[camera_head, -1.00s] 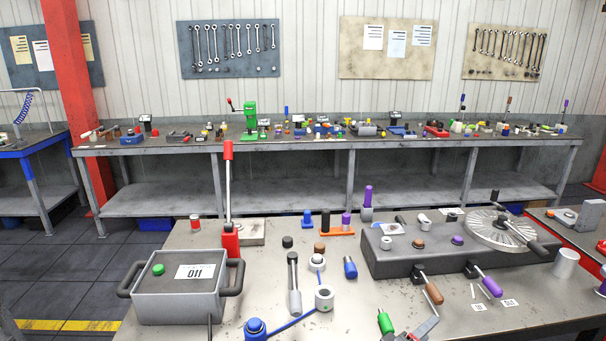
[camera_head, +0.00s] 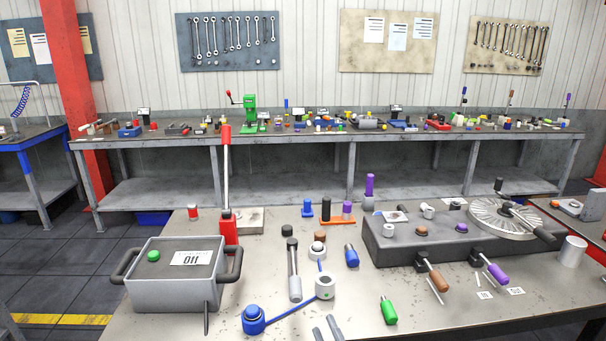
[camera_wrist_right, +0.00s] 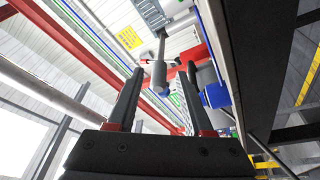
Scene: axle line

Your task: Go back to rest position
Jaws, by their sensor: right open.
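My right gripper (camera_head: 327,330) shows only as two grey fingertips at the bottom edge of the head view, over the front of the near workbench (camera_head: 440,303). The fingers are apart with nothing between them. My left gripper is not identifiable in the head view.
A grey box marked 011 (camera_head: 172,290) and a red lever (camera_head: 226,190) stand on the left. A blue-capped part (camera_head: 253,318) and a grey ring (camera_head: 325,284) lie near the gripper. A dark fixture block (camera_head: 400,250) with a finned disc (camera_head: 490,222) stands on the right.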

